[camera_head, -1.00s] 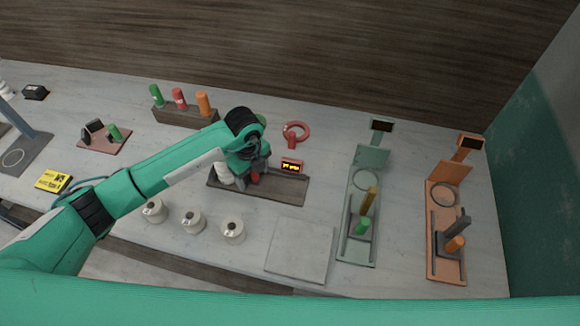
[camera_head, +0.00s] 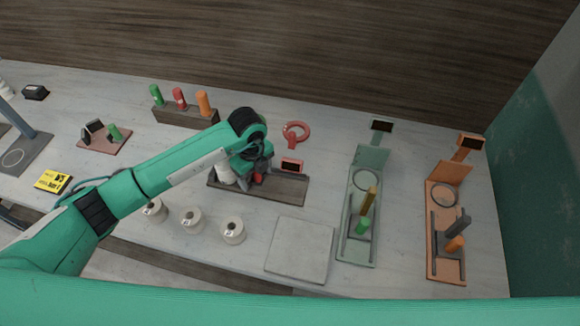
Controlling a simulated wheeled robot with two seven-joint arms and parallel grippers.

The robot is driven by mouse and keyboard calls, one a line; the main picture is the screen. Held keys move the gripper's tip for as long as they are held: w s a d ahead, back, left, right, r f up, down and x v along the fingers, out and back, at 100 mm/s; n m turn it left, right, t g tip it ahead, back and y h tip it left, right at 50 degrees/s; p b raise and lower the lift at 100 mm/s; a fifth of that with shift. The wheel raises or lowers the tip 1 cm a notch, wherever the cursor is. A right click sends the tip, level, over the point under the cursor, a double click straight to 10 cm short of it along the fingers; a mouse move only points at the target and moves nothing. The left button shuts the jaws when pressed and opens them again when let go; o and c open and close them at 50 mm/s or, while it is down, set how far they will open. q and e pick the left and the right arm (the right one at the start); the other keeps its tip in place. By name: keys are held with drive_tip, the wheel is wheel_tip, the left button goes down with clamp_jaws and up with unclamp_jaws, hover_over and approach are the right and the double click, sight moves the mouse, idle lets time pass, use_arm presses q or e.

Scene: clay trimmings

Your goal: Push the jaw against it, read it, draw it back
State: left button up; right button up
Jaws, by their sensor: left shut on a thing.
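A measuring gauge with a dark brown base (camera_head: 290,190) lies at mid-table, and its small red-framed display (camera_head: 291,165) stands at the back and looks dark. A pale spool-like piece (camera_head: 225,174) is at the left end of the base, partly hidden by my arm. My left gripper (camera_head: 256,177) is over the base, right of the pale piece, shut on a small red part that looks like the gauge's jaw (camera_head: 259,178). A small gap seems to lie between jaw and pale piece, but the gripper hides the contact. My right gripper is out of view.
Several pale labelled spools, one of them the middle spool (camera_head: 192,220), stand in front of the gauge. A grey square plate (camera_head: 300,250) lies right of them. A red ring (camera_head: 296,134) lies behind. Green (camera_head: 357,225) and orange (camera_head: 445,235) fixtures stand at right.

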use_arm(q)
drive_tip(key=shift+o, duration=0.3)
drive_tip(key=shift+w+d+r, duration=0.35)
drive_tip(key=shift+d, duration=0.05)
drive_tip(key=o, duration=0.9)
drive_tip(key=shift+w+d+f, duration=0.1)
drive_tip(key=shift+c, duration=0.2)
drive_tip(key=shift+f, duration=0.15)
drive_tip(key=r+p, duration=0.2)
drive_tip(key=r, duration=0.1)
drive_tip(key=r+p, duration=0.2)
drive_tip(key=r, duration=0.2)
drive_tip(key=shift+s, duration=0.2)
drive_tip(key=shift+f, duration=0.1)
